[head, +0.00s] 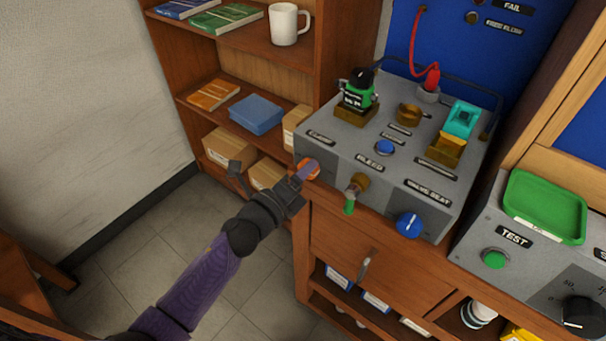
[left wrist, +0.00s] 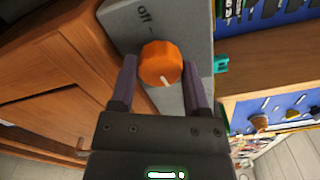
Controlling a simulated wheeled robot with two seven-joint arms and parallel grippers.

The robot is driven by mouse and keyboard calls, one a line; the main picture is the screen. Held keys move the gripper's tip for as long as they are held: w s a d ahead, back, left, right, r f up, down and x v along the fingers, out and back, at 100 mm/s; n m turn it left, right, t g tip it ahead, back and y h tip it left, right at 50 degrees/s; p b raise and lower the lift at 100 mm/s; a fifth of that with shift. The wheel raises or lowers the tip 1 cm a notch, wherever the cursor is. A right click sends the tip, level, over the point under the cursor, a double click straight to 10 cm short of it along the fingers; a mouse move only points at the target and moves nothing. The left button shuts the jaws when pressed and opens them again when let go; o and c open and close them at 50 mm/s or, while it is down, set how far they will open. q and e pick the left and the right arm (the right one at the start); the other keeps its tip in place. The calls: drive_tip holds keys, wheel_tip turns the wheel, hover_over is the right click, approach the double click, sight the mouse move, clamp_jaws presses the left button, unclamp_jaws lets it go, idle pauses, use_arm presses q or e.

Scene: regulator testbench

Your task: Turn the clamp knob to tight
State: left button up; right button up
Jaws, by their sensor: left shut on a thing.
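The orange clamp knob (head: 308,168) is on the front face of the grey testbench box (head: 330,178), at its left end under the label that appears to read CLAMP. In the left wrist view the knob (left wrist: 161,64) shows a white pointer line toward the bottom of the picture, and the word "off" is on the panel beside it. My left gripper (head: 303,172) has its fingers on either side of the knob and is shut on it; it also shows in the left wrist view (left wrist: 160,85). My right gripper is not in view.
A brass valve with a green tip (head: 350,205) and a blue knob (head: 409,224) stick out of the same front face to the right. A wooden shelf (head: 255,45) with books and a mug (head: 288,24) stands behind.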

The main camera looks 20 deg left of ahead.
use_arm(q)
drive_tip(key=shift+f+m, duration=0.1)
drive_tip(key=shift+m, duration=0.7)
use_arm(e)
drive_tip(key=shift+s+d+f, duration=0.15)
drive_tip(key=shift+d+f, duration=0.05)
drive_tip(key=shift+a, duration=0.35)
use_arm(q)
drive_tip(key=o, duration=1.3)
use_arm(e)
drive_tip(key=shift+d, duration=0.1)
use_arm(q)
drive_tip(key=v, duration=1)
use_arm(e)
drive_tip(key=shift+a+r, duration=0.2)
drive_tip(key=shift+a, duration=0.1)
